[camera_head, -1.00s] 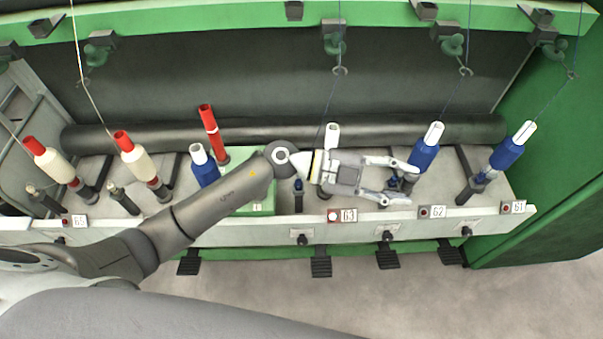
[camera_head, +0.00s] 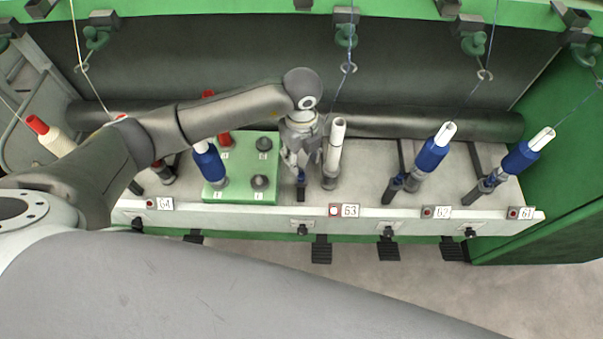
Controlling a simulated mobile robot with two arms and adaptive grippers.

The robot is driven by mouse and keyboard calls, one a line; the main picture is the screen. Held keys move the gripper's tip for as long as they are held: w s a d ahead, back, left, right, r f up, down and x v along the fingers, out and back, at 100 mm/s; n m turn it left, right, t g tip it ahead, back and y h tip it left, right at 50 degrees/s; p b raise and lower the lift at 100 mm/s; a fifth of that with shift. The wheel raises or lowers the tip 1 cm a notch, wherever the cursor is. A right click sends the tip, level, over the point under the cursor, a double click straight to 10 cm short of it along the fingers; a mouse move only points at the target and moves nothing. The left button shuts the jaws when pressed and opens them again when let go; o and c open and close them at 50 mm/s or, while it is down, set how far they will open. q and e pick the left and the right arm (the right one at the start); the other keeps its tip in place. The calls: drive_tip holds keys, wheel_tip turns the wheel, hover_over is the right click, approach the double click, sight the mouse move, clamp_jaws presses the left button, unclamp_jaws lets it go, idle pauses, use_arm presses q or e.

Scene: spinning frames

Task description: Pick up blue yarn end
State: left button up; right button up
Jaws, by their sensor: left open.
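A thin blue yarn (camera_head: 341,85) hangs from the guide above position 63 toward the top of a white, bare tube (camera_head: 337,142). Its lower end is too fine to make out. A small peg with a blue top (camera_head: 300,175) stands in front of and to the left of that tube; I cannot tell whether the blue on it is yarn. My left gripper (camera_head: 300,168) points down just above this peg, left of the white tube. It is open and seems to hold nothing. My right gripper is not in view.
Blue bobbins stand at position 62 (camera_head: 433,152) and position 61 (camera_head: 521,157). A green tray (camera_head: 240,197) with pegs and a blue bobbin (camera_head: 208,164) lies left of my gripper. A dark roller (camera_head: 420,126) runs behind the spindles.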

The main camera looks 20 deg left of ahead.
sight(301, 173)
use_arm(q)
drive_tip(key=shift+f, duration=0.9)
drive_tip(key=f+p, duration=0.1)
drive_tip(key=f, duration=0.3)
drive_tip(key=shift+s+p, duration=0.2)
drive_tip(key=shift+p, duration=0.15)
drive_tip(key=shift+f, duration=0.65)
drive_tip(key=shift+c, duration=0.5)
drive_tip(key=c, duration=0.8)
